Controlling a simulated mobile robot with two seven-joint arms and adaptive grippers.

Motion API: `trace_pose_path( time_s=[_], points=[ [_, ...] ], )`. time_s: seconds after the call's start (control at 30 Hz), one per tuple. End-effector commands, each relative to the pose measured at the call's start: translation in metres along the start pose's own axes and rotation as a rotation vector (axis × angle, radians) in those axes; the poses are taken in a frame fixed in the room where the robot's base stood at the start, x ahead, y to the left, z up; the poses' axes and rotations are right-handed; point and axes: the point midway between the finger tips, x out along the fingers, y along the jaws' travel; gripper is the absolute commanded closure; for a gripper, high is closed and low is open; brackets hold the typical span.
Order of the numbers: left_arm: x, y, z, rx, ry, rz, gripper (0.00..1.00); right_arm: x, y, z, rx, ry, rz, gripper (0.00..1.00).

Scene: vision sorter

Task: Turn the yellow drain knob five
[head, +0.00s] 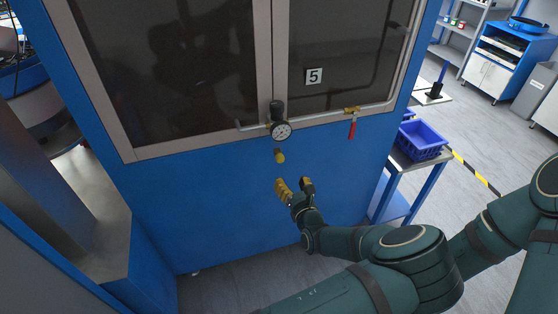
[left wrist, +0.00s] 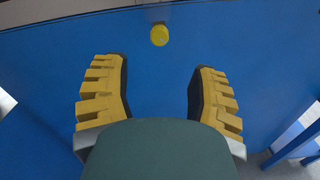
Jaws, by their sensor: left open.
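The yellow drain knob (head: 279,156) hangs below a round gauge (head: 281,131) on the front of the blue cabinet, under the "5" label (head: 314,76). In the left wrist view the knob (left wrist: 159,35) is a small yellow disc near the top, ahead of the gap between the fingers. My left gripper (head: 295,186) has yellow ridged fingers and is open and empty. It is below the knob in the head view and apart from it. The open fingers also show in the left wrist view (left wrist: 158,90). My right gripper is not in view.
A red-handled valve (head: 352,128) hangs to the right of the gauge on the cabinet (head: 225,205). A side table with a blue bin (head: 421,140) stands at the cabinet's right. The floor farther right is open, with a black-and-yellow stripe.

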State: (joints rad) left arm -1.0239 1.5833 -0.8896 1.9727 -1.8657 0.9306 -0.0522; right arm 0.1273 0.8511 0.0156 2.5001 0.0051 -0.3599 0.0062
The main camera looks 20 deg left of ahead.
Motion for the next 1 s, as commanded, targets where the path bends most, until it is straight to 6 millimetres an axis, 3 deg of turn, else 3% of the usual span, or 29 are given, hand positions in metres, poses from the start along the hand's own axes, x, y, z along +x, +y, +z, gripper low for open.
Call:
trace_pose_path(
  time_s=[0.3,0.5,0.7,1.0],
  points=[
    [0.064,0.001,-0.002,0.000,0.001,0.003,0.41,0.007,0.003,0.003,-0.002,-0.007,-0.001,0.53],
    [0.094,0.001,-0.002,-0.001,0.002,0.004,0.41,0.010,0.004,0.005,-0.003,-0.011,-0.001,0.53],
    [0.108,0.001,-0.001,0.000,0.003,0.003,0.41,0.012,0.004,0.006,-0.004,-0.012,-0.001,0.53],
    [0.110,0.001,-0.001,0.000,0.002,0.003,0.41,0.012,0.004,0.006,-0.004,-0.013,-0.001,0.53]
  ],
)
